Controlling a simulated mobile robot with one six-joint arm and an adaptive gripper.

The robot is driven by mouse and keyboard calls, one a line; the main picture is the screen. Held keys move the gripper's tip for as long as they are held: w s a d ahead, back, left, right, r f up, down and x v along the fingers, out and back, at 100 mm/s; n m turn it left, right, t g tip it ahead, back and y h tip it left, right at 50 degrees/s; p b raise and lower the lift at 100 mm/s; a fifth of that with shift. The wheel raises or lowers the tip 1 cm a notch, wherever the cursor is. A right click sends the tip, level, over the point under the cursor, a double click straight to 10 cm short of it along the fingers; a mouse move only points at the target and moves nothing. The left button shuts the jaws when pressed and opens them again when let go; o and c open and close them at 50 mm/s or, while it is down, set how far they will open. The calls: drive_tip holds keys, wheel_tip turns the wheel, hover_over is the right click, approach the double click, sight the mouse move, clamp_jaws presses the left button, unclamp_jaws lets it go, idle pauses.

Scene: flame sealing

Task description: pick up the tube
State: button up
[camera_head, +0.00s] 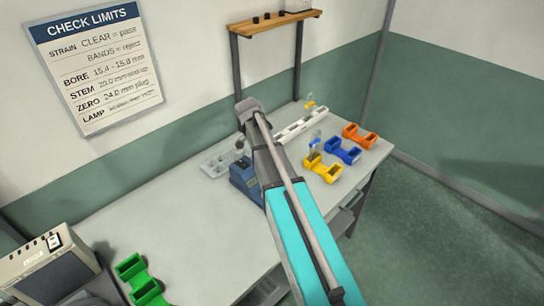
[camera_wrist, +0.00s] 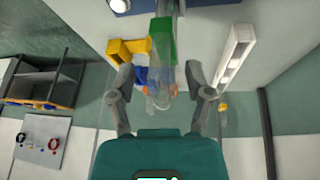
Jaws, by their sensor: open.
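A clear tube (camera_wrist: 160,98) with a green section shows in the middle of the wrist view and runs up toward the top edge. My gripper (camera_wrist: 159,68) is open, with one finger on each side of the tube's clear part. I see gaps between the fingers and the tube, so it is not gripped. How far the tube lies from the fingertips in depth is hard to tell. In the head view my arm hides much of the middle of the bench, and I cannot make out the gripper's fingers there.
Yellow (camera_head: 323,168), blue (camera_head: 342,151) and orange (camera_head: 360,136) holders stand at the bench's right. A white rail (camera_head: 301,126) lies behind them. A blue device (camera_head: 245,180) stands beside my arm. A green holder (camera_head: 143,281) and a grey box (camera_head: 48,270) are front left. The bench's front middle (camera_head: 190,240) is clear.

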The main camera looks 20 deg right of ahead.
idle(0.3)
clamp_jaws()
idle(0.3)
drive_tip(key=shift+r, duration=0.2)
wheel_tip(320, 180, up, 10)
drive_tip(key=p, duration=1)
drive_tip(key=shift+f, duration=0.25)
idle(0.5)
